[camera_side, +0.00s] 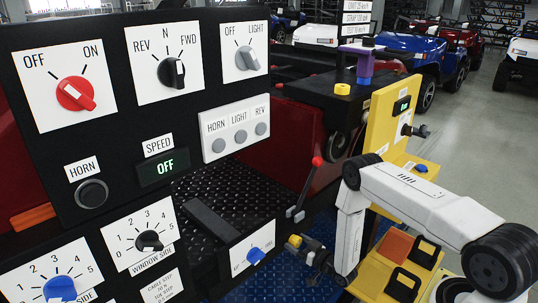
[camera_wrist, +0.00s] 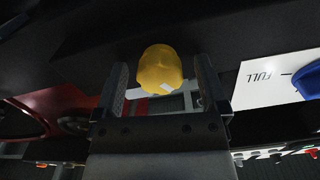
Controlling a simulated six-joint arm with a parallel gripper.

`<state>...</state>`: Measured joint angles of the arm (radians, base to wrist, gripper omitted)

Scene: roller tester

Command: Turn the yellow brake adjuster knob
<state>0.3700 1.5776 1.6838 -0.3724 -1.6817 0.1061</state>
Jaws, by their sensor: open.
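The yellow knob (camera_wrist: 160,64) is in the upper middle of the wrist view, on a dark panel face, with a small pale mark on its lower edge. My gripper (camera_wrist: 161,70) is open, with one finger to the left and one to the right of the knob. A narrow gap shows on each side of the knob, so it is not clamped. In the side view the yellow knob (camera_side: 295,241) shows small at the right edge of the black console, with my gripper (camera_side: 304,246) right at it, partly hiding it.
A blue knob (camera_side: 255,256) on a white label plate sits close by, left of the yellow knob; it also shows in the wrist view (camera_wrist: 308,80). A red-tipped lever (camera_side: 317,161) stands above my gripper. A yellow stand (camera_side: 391,120) rises behind my arm.

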